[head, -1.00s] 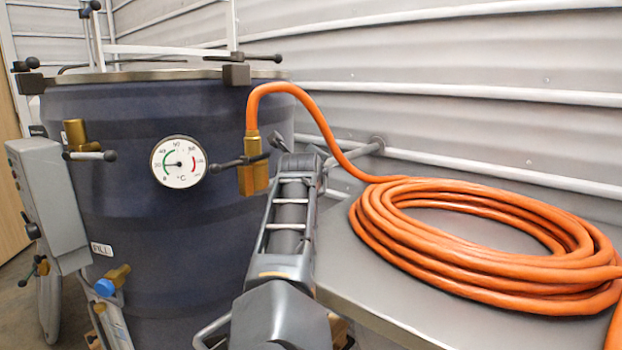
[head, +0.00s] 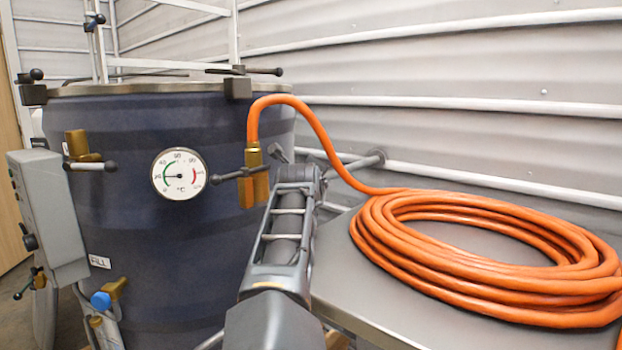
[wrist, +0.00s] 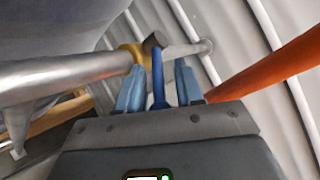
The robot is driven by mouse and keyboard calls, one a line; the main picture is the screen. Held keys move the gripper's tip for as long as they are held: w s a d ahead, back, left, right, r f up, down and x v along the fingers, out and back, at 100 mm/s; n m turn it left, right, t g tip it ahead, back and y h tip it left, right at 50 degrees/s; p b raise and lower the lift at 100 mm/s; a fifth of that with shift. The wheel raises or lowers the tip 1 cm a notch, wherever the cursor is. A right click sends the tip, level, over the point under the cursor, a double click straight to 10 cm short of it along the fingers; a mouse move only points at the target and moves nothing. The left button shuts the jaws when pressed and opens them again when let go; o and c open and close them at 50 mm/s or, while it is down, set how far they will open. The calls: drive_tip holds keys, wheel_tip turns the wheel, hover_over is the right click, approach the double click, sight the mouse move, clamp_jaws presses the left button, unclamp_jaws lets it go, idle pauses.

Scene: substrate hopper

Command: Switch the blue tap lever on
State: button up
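In the wrist view the blue tap lever (wrist: 158,92) is a narrow dark-blue bar. It rises to a brass valve body (wrist: 141,52) with a dark round end, on a grey pipe. My gripper (wrist: 160,82) has two light-blue fingers, one on each side of the lever. It is open, with a narrow gap visible on both sides of the bar. In the head view my arm covers the lever and the fingers; a grey pipe end (head: 375,158) shows behind the arm.
A dark-blue hopper (head: 120,215) with a round dial (head: 179,174) stands left of my arm. An orange hose (head: 450,255) lies coiled on a grey worktop (head: 350,285) at right. A brass outlet with a blue cap (head: 101,301) sits low on the hopper.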

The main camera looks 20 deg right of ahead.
drive_tip(key=p, duration=0.2)
drive_tip(key=shift+r+y+p, duration=0.1)
drive_tip(key=shift+y+p, duration=0.2)
drive_tip(key=n+y+p, duration=0.1)
drive_tip(key=p, duration=0.4)
drive_tip(key=shift+d, duration=0.2)
drive_tip(key=p, duration=0.2)
drive_tip(key=n+y+p, duration=0.1)
drive_tip(key=shift+d+t+p, duration=0.25)
drive_tip(key=shift+t+p, duration=0.05)
drive_tip(key=shift+p, duration=0.05)
